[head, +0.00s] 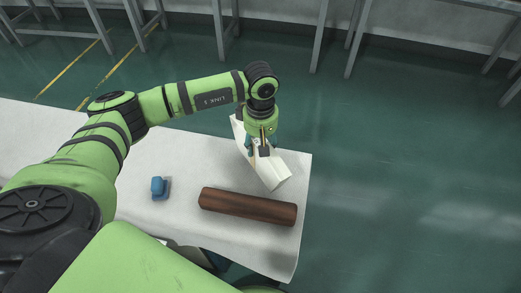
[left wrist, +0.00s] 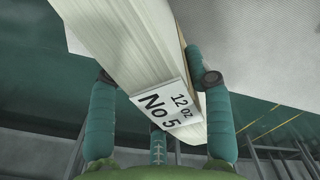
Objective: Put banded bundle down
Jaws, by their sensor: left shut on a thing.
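The banded bundle (head: 275,173) is a long cream-white stack of sheets near the table's right end, lying slantwise in the picture. In the left wrist view the bundle (left wrist: 135,50) shows sheet edges and a white label (left wrist: 168,105) reading "12 oz No 5". My left gripper (head: 263,146) reaches down from above and is shut on the bundle's middle. Its teal fingers (left wrist: 160,112) stand on either side of it. I cannot tell whether the bundle touches the white table (head: 130,145). My right gripper is not in view.
A dark brown bar (head: 248,206) lies on the table just in front of the bundle. A small blue object (head: 158,187) stands to the left. The table's right edge is close to the bundle; bare green floor (head: 420,180) lies beyond. Free tabletop lies at the left.

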